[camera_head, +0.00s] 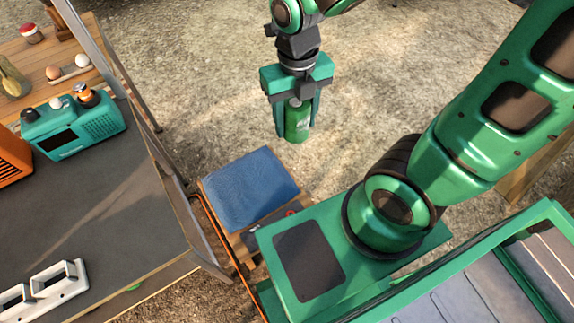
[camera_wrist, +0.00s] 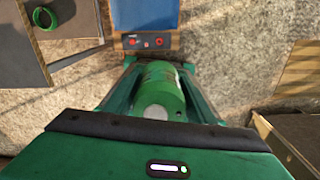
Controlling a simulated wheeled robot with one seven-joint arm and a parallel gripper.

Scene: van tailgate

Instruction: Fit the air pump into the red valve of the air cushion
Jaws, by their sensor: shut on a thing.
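My gripper (camera_head: 298,112) is shut on a green cylinder, apparently the air pump (camera_head: 297,128), held upright in the air. In the wrist view the pump (camera_wrist: 160,92) sits between the fingers of my gripper (camera_wrist: 159,70). A blue cushion (camera_head: 248,188) lies on a low wooden stand, below and left of the gripper in the head view. A red spot (camera_head: 290,212), possibly the valve, shows at its near edge. In the wrist view the cushion (camera_wrist: 146,14) is at the top, with small red spots (camera_wrist: 132,41) on a dark strip below it. Which spot is the valve is unclear. The pump is apart from them.
A dark-topped table (camera_head: 90,215) stands left of the cushion, carrying a teal radio (camera_head: 75,132) and a white rack (camera_head: 45,290). A metal post and an orange cable (camera_head: 222,240) run beside the stand. Gravel around the gripper is open.

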